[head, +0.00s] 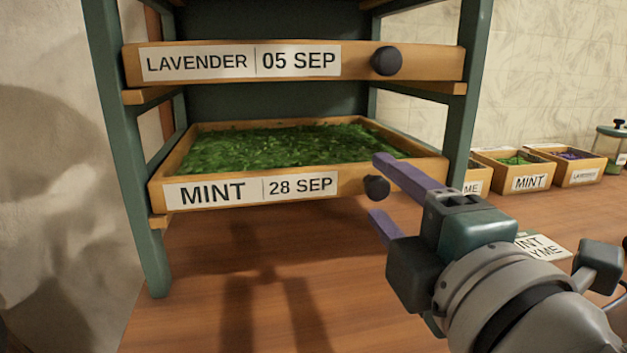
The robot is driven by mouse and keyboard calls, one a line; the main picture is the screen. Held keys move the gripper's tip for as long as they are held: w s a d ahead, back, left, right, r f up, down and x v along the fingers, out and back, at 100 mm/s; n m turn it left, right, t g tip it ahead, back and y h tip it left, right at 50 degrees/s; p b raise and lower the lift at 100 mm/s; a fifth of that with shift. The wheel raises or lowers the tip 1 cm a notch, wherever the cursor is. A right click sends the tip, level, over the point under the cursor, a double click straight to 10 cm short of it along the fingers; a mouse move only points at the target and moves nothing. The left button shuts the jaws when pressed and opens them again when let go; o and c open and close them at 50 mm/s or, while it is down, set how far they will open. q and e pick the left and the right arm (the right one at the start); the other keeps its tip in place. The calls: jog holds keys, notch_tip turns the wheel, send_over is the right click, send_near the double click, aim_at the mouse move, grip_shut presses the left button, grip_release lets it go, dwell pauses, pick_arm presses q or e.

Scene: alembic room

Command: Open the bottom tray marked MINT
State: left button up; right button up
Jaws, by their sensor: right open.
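The bottom tray marked MINT, 28 SEP (350,187) is a wooden tray of green leaves in a dark green rack. It stands out a little in front of the rack's posts. Its round dark knob (377,188) is on the right of its front. My right gripper (378,190) comes in from the lower right and is open. Its two purple fingers are above and below the knob in the picture. I cannot tell whether they touch it. My left gripper is not in view.
Above sits the tray marked LAVENDER, 05 SEP (420,62). Small wooden boxes, including one marked MINT (529,182), stand on the right of the wooden table (230,310). A label card (543,247) lies behind my right gripper. The table below the tray is clear.

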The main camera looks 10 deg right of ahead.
jog(key=shift+w, duration=1.3)
grip_shut()
dwell(0.5)
